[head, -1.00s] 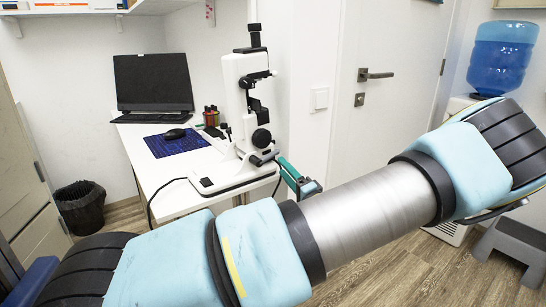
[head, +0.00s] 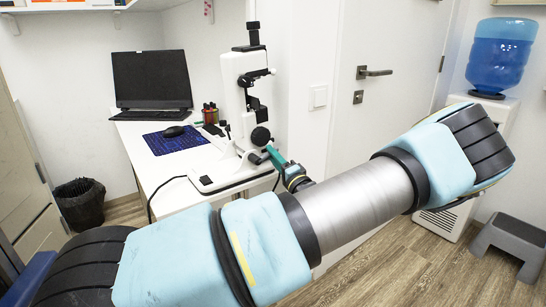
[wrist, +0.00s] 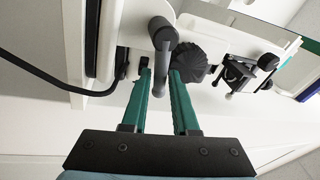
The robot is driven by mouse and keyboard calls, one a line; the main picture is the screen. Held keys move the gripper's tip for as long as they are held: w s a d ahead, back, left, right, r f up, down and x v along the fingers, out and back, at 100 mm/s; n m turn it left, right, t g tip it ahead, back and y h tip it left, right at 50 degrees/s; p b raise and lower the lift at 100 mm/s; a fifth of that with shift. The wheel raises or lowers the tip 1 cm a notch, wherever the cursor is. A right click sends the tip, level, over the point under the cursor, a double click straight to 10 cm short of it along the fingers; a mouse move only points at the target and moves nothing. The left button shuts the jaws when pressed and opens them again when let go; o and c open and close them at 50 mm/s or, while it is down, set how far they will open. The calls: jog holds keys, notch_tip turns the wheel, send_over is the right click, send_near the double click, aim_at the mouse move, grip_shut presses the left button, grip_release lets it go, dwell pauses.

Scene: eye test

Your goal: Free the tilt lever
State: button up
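A white eye instrument (head: 238,92) with black knobs stands at the desk's right end. In the wrist view a dark grey lever (wrist: 162,50), which I take to be the tilt lever, hangs from its white body. A ribbed black knob (wrist: 188,62) is just right of the lever. My gripper (wrist: 159,74) has two green fingers, apart, with the lever's lower end showing between them. I cannot tell whether either finger touches it. In the head view the green fingers (head: 274,156) reach the instrument's lower right side; the lever cannot be made out there.
A black cable (wrist: 60,84) runs left of my fingers. A door (head: 390,100), water cooler (head: 497,65) and step stool (head: 512,240) are at the right.

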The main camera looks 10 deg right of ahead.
grip_shut()
dwell(1.0)
